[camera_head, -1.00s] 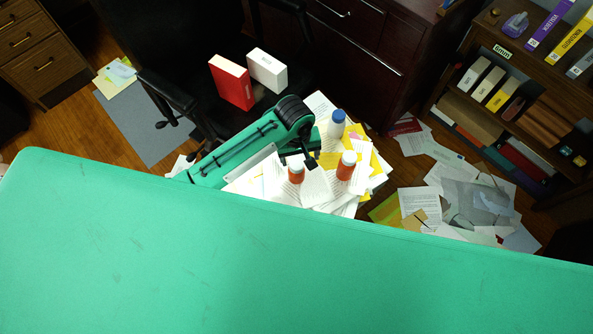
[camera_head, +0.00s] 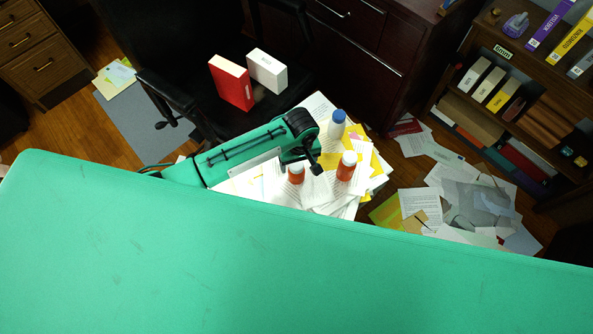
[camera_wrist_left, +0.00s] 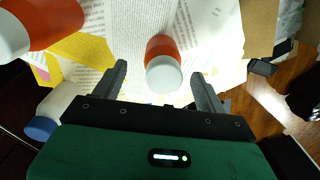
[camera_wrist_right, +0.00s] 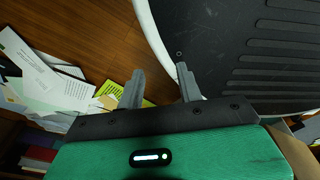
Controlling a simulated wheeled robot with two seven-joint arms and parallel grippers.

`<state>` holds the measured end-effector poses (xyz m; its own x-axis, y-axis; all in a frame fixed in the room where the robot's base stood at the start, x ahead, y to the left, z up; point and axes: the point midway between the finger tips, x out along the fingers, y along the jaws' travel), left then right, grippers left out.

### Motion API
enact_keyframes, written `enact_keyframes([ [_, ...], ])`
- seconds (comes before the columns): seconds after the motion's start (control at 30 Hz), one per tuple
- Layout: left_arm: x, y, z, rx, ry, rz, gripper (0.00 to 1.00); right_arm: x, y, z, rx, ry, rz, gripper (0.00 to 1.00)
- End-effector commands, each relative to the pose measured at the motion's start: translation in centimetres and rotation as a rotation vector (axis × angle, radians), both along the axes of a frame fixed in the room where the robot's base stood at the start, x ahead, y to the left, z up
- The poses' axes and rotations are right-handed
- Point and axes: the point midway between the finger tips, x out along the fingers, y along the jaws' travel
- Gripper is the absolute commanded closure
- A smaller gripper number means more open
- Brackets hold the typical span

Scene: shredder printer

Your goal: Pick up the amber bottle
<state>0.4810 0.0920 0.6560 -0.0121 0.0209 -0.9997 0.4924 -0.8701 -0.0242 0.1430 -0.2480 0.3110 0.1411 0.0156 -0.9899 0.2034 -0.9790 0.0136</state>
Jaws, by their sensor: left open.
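Two amber bottles with white caps stand on a paper-covered surface in the head view: a left one (camera_head: 296,174) and a right one (camera_head: 346,168). My left gripper (camera_head: 318,168) is open above the papers, close to the left bottle. In the left wrist view an amber bottle (camera_wrist_left: 160,48) shows beyond and between the open fingers (camera_wrist_left: 160,72), with nothing held. The other amber bottle (camera_wrist_left: 55,18) is at the top left. My right gripper (camera_wrist_right: 161,70) shows only in its wrist view, open and empty.
A white bottle with a blue cap (camera_head: 337,126) stands behind the amber ones; it also shows in the left wrist view (camera_wrist_left: 56,103). Loose papers (camera_head: 425,208) litter the floor at right. A black chair (camera_head: 185,50) holds a red box (camera_head: 231,83) and a white box (camera_head: 267,70).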

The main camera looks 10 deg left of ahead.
Motion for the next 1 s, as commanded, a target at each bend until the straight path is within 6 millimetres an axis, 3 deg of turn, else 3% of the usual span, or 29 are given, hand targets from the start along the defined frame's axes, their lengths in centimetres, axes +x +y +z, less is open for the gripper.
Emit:
enact_keyframes([
  [0.3,-0.1,0.5,-4.3,0.002,0.000,0.000,0.27,-0.6,-1.6,-0.2,-0.020,0.011,0.004,0.64],
  [0.57,-0.1,0.5,-4.6,0.000,-0.001,0.000,0.27,-0.5,-1.3,-0.2,-0.015,0.010,0.003,0.64],
  [0.83,-0.1,0.5,-4.6,0.001,0.000,0.000,0.76,-0.4,-0.2,-0.1,-0.003,0.008,0.000,0.64],
  [1.0,-0.1,0.5,-4.5,0.000,-0.001,0.000,0.78,-0.4,0.1,-0.1,0.001,0.007,-0.002,0.64],
])
